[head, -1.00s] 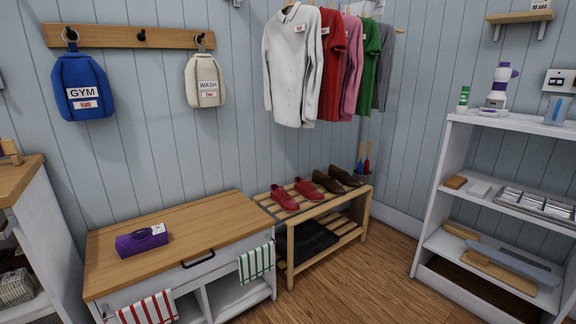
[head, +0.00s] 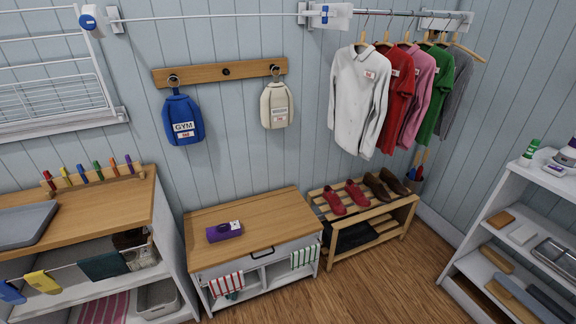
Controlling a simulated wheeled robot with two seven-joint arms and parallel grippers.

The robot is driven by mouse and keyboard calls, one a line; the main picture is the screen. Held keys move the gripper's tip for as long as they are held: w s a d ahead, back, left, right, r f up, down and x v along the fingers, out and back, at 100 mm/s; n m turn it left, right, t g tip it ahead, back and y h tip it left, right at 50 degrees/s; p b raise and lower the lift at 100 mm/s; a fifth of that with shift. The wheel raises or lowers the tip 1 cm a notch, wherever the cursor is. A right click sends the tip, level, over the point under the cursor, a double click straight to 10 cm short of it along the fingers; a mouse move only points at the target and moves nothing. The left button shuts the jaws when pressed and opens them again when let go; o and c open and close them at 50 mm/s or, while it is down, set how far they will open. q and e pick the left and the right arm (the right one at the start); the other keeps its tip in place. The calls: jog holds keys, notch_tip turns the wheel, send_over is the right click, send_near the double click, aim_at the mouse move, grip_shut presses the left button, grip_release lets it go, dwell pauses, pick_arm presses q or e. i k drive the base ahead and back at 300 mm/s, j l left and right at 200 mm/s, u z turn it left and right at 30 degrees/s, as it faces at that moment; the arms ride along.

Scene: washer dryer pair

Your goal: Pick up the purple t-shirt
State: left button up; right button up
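The purple t-shirt (head: 224,233) looks like a small folded purple bundle with a white tag on its top right. It lies on the wooden top of the low white cabinet (head: 277,213), left of the middle of that top. Nothing touches it from above. Neither of my grippers is in the head view.
A shoe rack (head: 372,234) with red and brown shoes stands right of the cabinet. A white counter unit (head: 118,198) is at left, white shelves (head: 498,212) at right. Shirts hang on a rail above the rack. The wooden floor (head: 370,285) in front is clear.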

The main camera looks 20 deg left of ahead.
aim_at(222, 232)
jog(key=i+l+u, duration=0.15)
jog(key=i+u, duration=0.15)
jog(key=i, duration=0.2)
jog(key=i+l+u, duration=0.3)
jog(key=i, duration=0.2)
jog(key=j, duration=0.1)
